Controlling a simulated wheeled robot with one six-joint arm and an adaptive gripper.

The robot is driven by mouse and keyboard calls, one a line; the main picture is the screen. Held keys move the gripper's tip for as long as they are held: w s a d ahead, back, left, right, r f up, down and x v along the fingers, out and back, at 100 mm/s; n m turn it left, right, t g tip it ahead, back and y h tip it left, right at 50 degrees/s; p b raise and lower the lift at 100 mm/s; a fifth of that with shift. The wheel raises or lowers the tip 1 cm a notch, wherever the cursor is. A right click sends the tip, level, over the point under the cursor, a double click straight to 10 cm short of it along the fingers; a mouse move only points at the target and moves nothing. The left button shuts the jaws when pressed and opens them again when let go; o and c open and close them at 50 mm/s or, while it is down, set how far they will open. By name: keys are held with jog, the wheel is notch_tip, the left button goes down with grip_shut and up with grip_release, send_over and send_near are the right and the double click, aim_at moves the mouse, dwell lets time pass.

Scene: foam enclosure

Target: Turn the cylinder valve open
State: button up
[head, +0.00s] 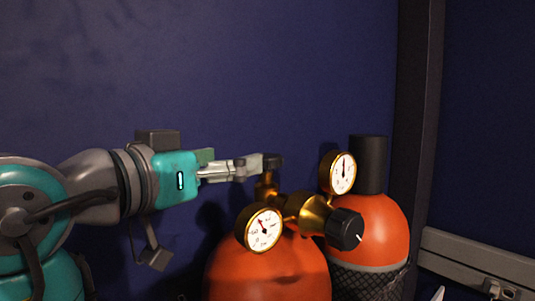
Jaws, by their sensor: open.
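An orange cylinder (270,273) stands in the lower middle of the head view. A brass regulator (310,212) extends right from the valve, with a black knob (345,229) and two round gauges (263,229).
A second orange cylinder (375,225) with a black cap (369,163) and dark netting stands at the right, close behind the regulator. A dark blue wall (250,70) is behind. A dark post (418,130) and a grey rail (475,258) are at the right.

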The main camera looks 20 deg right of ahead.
aim_at(267, 155)
jog(key=shift+m+g+h, duration=0.3)
jog(key=x, duration=0.6)
jog(key=f+x, duration=0.1)
jog(key=x, duration=0.2)
jog(key=shift+s+d, duration=0.1)
jog(key=shift+d, duration=0.05)
